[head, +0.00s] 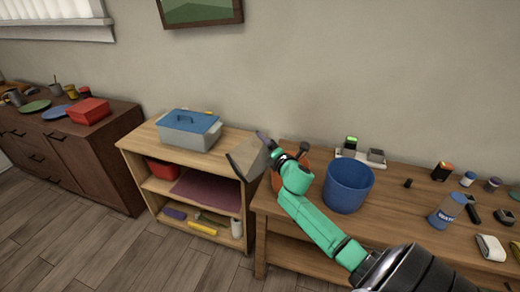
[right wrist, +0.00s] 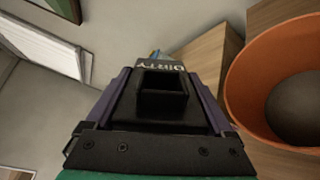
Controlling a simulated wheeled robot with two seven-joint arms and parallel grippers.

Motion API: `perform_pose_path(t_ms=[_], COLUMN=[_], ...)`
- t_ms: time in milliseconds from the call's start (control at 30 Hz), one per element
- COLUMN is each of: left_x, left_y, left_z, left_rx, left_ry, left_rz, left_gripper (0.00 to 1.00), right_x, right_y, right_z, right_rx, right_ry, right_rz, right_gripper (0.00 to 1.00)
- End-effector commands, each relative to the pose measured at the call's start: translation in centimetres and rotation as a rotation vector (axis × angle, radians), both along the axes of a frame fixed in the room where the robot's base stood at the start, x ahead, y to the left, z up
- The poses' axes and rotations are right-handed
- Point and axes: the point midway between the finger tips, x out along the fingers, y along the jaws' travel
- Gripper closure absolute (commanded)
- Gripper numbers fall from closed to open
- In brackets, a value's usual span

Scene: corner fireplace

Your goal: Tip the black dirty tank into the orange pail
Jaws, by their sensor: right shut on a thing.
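My right gripper (right wrist: 160,88) is shut on the black tank (right wrist: 165,67), whose end reads "DIRTY" between the purple fingers. In the head view my right gripper (head: 266,145) is beyond the green wrist, and the tank (head: 246,158) shows as a greyish, tilted body left of it. The orange pail (right wrist: 262,78) is open at the right of the wrist view, with a dark rounded area inside. The tank is beside the pail in that view, not over its opening. In the head view the orange pail (head: 277,181) is mostly hidden by my wrist. My left gripper is not in view.
A blue bucket (head: 348,187) stands right of my wrist on the wooden table (head: 400,205). A shelf unit (head: 150,137) with a blue-lidded box (head: 188,130) stands to the left. Bottles and small items crowd the table's right end.

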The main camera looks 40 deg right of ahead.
Motion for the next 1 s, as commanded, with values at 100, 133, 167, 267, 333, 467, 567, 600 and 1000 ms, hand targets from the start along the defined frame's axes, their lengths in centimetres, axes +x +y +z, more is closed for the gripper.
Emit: perform_pose_path(t_ms=[100, 133, 167, 267, 333, 467, 567, 600, 1000], left_x=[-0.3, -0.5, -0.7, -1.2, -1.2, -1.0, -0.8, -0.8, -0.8], left_y=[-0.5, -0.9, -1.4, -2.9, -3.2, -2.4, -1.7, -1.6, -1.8], left_z=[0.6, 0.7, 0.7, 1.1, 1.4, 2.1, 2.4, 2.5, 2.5], left_rx=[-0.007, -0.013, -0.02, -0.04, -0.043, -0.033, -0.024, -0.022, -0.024], left_ry=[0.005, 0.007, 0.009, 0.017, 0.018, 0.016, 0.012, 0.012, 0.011], left_rz=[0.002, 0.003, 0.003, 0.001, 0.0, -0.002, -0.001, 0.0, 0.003], left_gripper=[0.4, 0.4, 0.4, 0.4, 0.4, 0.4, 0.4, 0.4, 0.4], right_x=[0.0, -0.1, -0.1, -0.1, -0.1, -0.2, -0.3, -0.3, -0.3], right_y=[-0.4, -0.5, -0.6, -0.9, -1.2, -1.7, -2.0, -2.1, -2.3], right_z=[2.2, 2.7, 3.3, 5.0, 6.2, 8.3, 9.5, 9.8, 10.3], right_rx=[-0.174, -0.225, -0.275, -0.449, -0.584, -0.822, -0.962, -1.003, -1.079], right_ry=[0.029, 0.038, 0.047, 0.079, 0.103, 0.145, 0.171, 0.178, 0.192], right_rz=[0.0, 0.001, 0.001, 0.002, 0.003, 0.004, 0.005, 0.005, 0.006], right_gripper=[1.0, 1.0, 1.0, 1.0, 1.0, 1.0, 1.0, 1.0, 1.0])
